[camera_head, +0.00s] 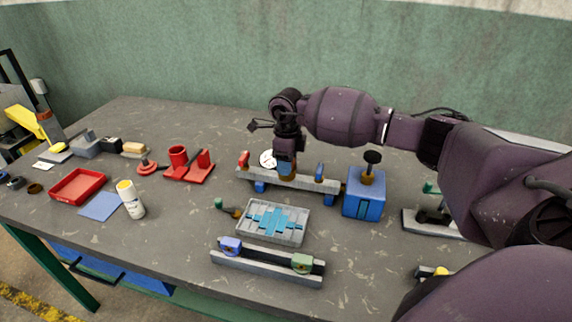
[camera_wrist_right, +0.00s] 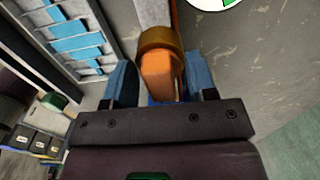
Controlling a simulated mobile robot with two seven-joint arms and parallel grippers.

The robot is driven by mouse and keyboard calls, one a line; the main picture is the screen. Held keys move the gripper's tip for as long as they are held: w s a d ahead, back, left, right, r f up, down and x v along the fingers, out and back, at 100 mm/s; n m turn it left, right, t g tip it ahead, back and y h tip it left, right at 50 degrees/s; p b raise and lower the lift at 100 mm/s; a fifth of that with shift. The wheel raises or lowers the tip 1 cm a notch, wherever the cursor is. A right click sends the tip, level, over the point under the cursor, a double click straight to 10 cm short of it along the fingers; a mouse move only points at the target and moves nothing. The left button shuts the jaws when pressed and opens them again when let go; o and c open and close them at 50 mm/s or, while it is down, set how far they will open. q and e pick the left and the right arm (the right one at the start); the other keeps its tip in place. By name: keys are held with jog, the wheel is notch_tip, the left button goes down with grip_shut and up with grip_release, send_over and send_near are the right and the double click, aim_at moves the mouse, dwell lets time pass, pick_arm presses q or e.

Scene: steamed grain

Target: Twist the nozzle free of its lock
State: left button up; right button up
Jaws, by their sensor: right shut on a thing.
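My right gripper (camera_head: 286,162) points down over a grey rail fixture (camera_head: 318,185) in the middle of the bench. In the right wrist view, its blue fingers (camera_wrist_right: 160,82) are on either side of an orange piece with a brass-coloured collar, which I take to be the nozzle (camera_wrist_right: 158,72). The gripper is shut on it. The nozzle is at the rail, which shows beyond the collar in the wrist view (camera_wrist_right: 154,12). The gripper partly hides the nozzle in the head view, and I cannot tell the state of its lock. My left gripper is not in view.
A blue box with a black knob (camera_head: 364,196) stands just right of the rail. A grey tray with turquoise strips (camera_head: 303,235) and a second rail (camera_head: 265,268) lie in front. A white dial (camera_head: 267,159) is behind.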

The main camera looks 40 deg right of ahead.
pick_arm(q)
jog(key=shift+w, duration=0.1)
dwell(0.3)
pick_arm(e)
jog(key=shift+n+b, duration=0.3)
jog(key=shift+n, duration=0.2)
jog(key=shift+f+n+b, duration=0.1)
jog(key=shift+n+b, duration=0.25)
jog(key=shift+n, duration=0.45)
jog(key=shift+n+b, duration=0.8)
jog(key=shift+n, duration=0.9)
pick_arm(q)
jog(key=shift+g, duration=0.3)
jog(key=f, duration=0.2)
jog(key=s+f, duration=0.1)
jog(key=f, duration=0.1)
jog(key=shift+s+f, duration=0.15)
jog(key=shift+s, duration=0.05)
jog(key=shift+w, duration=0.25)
pick_arm(e)
jog(key=shift+r, duration=0.2)
